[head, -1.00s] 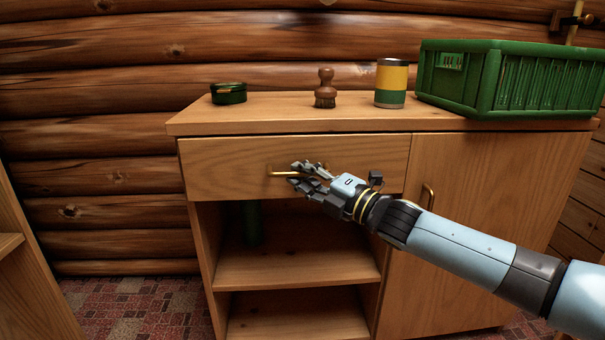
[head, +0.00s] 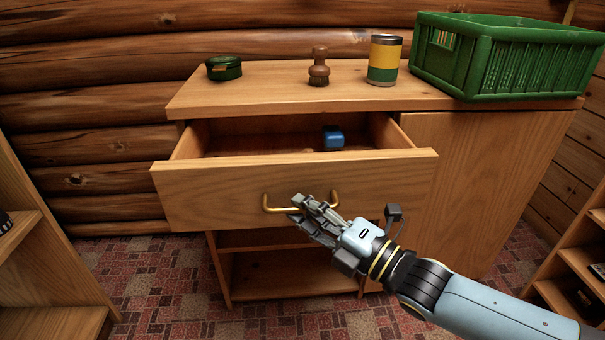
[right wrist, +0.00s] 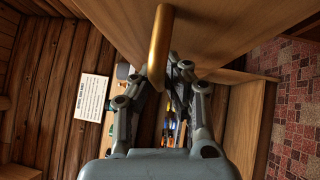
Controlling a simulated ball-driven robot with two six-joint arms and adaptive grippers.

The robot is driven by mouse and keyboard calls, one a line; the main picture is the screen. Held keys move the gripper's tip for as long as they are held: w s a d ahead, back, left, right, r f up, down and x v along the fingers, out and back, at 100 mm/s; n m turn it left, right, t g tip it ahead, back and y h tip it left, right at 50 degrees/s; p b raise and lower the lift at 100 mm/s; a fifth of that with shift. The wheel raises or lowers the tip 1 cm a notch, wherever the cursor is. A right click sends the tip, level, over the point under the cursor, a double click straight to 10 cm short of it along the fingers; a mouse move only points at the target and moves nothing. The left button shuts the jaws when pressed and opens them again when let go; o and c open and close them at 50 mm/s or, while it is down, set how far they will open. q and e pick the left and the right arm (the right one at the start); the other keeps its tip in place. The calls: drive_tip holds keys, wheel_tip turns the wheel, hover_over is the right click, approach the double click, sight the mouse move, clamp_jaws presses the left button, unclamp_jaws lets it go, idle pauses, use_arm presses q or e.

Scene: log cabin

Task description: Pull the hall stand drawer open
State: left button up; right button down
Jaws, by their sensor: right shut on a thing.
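The hall stand drawer (head: 215,195) stands well out from the hall stand (head: 255,78) in the head view, and its inside shows. A blue object (head: 333,138) lies in it toward the back. My right gripper (head: 298,208) is shut on the brass drawer handle (head: 275,210), at the middle of the drawer front. In the right wrist view the brass handle (right wrist: 160,45) runs between the fingers of my right gripper (right wrist: 158,88). My left gripper is not in view.
On the stand top are a green tin (head: 224,68), a wooden brush (head: 319,66), a yellow and green can (head: 384,60) and a green crate (head: 530,75). Open shelving stands at left (head: 50,240) and right (head: 585,240). Patterned floor (head: 170,280) shows in front.

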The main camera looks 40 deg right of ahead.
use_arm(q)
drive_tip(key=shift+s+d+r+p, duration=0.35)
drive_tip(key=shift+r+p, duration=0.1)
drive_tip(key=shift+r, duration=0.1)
use_arm(e)
drive_tip(key=shift+s+a+r, duration=0.1)
drive_tip(key=shift+s+a, duration=0.45)
drive_tip(key=shift+s, duration=0.3)
drive_tip(key=shift+s+a+r, duration=0.1)
drive_tip(key=shift+s+a, duration=0.4)
drive_tip(key=shift+s, duration=0.35)
drive_tip(key=c, duration=1.6)
unclamp_jaws()
drive_tip(key=shift+c, duration=0.2)
drive_tip(key=v, duration=1.2)
drive_tip(key=shift+f, duration=0.1)
